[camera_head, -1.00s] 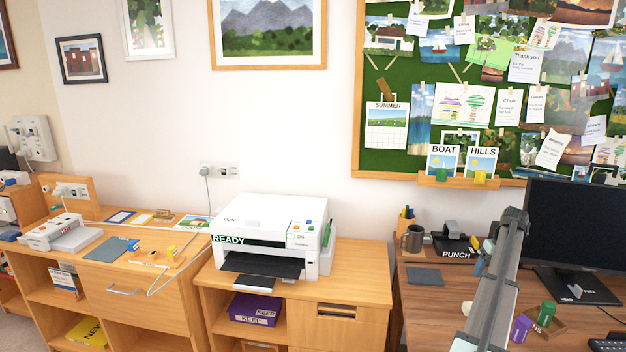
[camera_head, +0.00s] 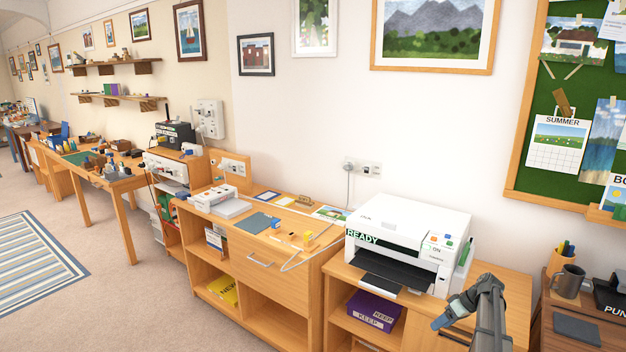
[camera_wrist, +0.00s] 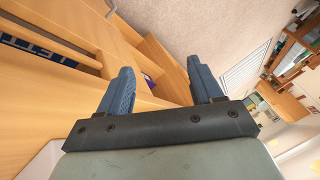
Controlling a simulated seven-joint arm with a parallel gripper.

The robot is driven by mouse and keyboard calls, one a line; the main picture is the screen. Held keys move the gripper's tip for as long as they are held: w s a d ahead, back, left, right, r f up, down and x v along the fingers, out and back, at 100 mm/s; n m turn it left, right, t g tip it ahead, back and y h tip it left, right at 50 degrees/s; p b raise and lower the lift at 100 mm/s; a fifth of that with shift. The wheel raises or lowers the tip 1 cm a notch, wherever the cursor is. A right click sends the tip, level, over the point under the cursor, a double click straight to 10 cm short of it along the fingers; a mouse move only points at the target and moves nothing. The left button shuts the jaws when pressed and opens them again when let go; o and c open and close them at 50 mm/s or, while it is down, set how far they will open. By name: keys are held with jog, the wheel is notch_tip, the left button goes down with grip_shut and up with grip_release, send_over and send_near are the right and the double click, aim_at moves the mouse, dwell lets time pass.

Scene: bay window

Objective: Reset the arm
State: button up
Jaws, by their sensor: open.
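My gripper (camera_head: 447,311) is at the lower right of the head view, in front of the wooden printer cabinet (camera_head: 508,298) and below right of the white printer (camera_head: 408,232). In the wrist view my gripper (camera_wrist: 163,78) has its two blue fingers spread apart, with nothing between them. The wrist view is tilted and shows wooden furniture on the left and beige floor at the top. My grey arm rises from the bottom edge of the head view and bends left at the top.
A desk at right holds a dark mug (camera_head: 568,281). A low wooden cabinet (camera_head: 252,262) with a white device (camera_head: 213,198) and small items stands left of the printer. A purple box (camera_head: 373,311) sits in the printer cabinet. Carpeted floor (camera_head: 105,290) is open at left, with a striped rug (camera_head: 38,262).

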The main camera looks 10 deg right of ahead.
jog(key=s+a+f+m+g, duration=0.1)
jog(key=s+a+f+g, duration=0.1)
jog(key=s+a+f, duration=0.55)
jog(key=s+a+f+m+g+h, duration=0.15)
jog(key=s+a+f, duration=0.25)
jog(key=a+f, duration=0.55)
jog(key=s+a+f+g, duration=0.2)
jog(key=s+a+f, duration=0.4)
jog(key=a, duration=0.5)
jog(key=s+a+f+g+h, duration=0.1)
jog(key=s+a+f, duration=0.1)
jog(key=s, duration=0.7)
jog(key=s+a+f+g+h, duration=0.1)
jog(key=s+a+f+g, duration=0.1)
jog(key=s+a, duration=0.3)
jog(key=s+a+f+m+g+h, duration=0.1)
jog(key=s+a+f+h, duration=0.1)
jog(key=s, duration=1.1)
jog(key=shift+s+a+f, duration=0.4)
jog(key=shift+a+f, duration=0.3)
jog(key=shift+a, duration=0.55)
